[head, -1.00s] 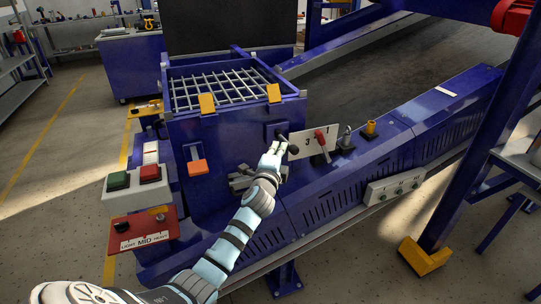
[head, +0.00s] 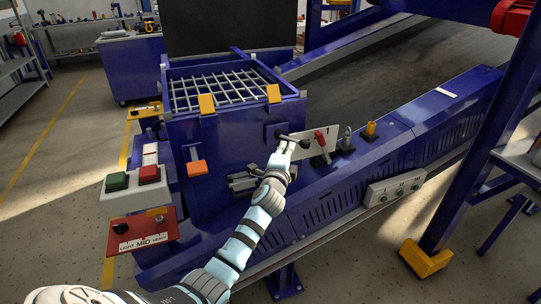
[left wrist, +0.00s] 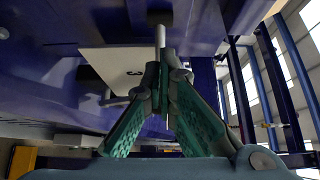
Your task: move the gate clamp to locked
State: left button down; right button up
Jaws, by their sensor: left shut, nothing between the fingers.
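A lever with a black knob (head: 304,143) sits on the front of the blue bin (head: 235,150), near its right edge. I take it to be the gate clamp; no locked mark is readable. The lever now lies nearly level, its knob to the right. My left gripper (head: 284,148) is shut and empty, its tips just below the lever and very near it. In the left wrist view, the shut fingers (left wrist: 165,78) meet below a pale rod (left wrist: 160,38); contact cannot be told. My right gripper is not in view.
A yellow knob (head: 371,128) stands beyond. An orange block (head: 197,167) and a red and green button box (head: 137,184) are left.

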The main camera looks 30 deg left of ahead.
pick_arm(q)
jog(key=a+p+v, duration=0.1)
jog(key=p+v, duration=0.2)
jog(key=v, duration=0.4)
jog(key=shift+s+p, duration=0.2)
jog(key=shift+p, duration=0.15)
dwell(0.6)
